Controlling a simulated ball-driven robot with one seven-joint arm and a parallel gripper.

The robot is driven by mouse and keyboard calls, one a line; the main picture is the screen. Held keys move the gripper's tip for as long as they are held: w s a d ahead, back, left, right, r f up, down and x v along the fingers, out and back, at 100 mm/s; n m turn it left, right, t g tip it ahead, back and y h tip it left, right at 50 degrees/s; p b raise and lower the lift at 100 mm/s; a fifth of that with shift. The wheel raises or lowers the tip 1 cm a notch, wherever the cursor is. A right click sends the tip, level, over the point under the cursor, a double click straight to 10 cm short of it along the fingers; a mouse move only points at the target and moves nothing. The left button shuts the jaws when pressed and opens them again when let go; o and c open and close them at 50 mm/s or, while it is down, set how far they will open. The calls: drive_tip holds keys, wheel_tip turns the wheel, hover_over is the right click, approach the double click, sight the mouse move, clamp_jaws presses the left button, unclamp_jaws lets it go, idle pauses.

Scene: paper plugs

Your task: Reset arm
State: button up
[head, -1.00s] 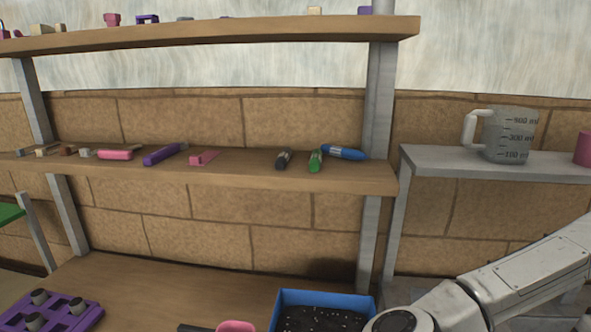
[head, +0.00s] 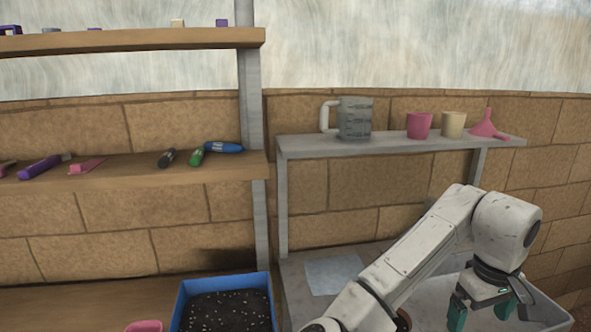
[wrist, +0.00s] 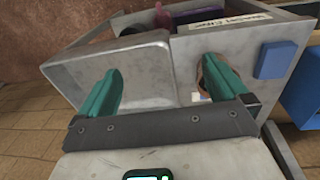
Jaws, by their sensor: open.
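My gripper (head: 482,312) hangs from my raised arm at the lower right of the head view, fingers pointing down over a pale grey tray (head: 549,311). In the wrist view its two green fingers (wrist: 165,95) are spread wide with nothing between them. Beyond them are the grey tray (wrist: 120,72) and a grey surface (wrist: 232,50) with a round brown thing partly behind the right finger. The fingertips' lower ends are near the bottom of the head view.
A blue box of dark soil (head: 176,300) stands left of my arm. A grey shelf (head: 385,147) holds a measuring jug (head: 355,118), a pink cup (head: 419,125), a cream cup (head: 453,124) and a pink funnel (head: 486,125). A wooden shelf (head: 130,172) holds several tools.

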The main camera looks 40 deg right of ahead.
drive_tip(key=w+a+f+n+t+h, duration=0.2)
drive_tip(key=w+a+f+n+h, duration=0.25)
drive_tip(key=w+f, duration=0.45)
drive_tip(key=s+a+f+n+y, duration=0.1)
drive_tip(key=s+a+f+y, duration=0.1)
drive_tip(key=s+a+f, duration=0.2)
drive_tip(key=s+a+f+y, duration=0.3)
drive_tip(key=a+f, duration=0.7)
drive_tip(key=a, duration=0.7)
drive_tip(key=shift+s+f+n+g, duration=0.2)
drive_tip(key=shift+s+n+g, duration=0.15)
drive_tip(key=shift+s, duration=0.45)
drive_tip(key=shift+a, duration=0.1)
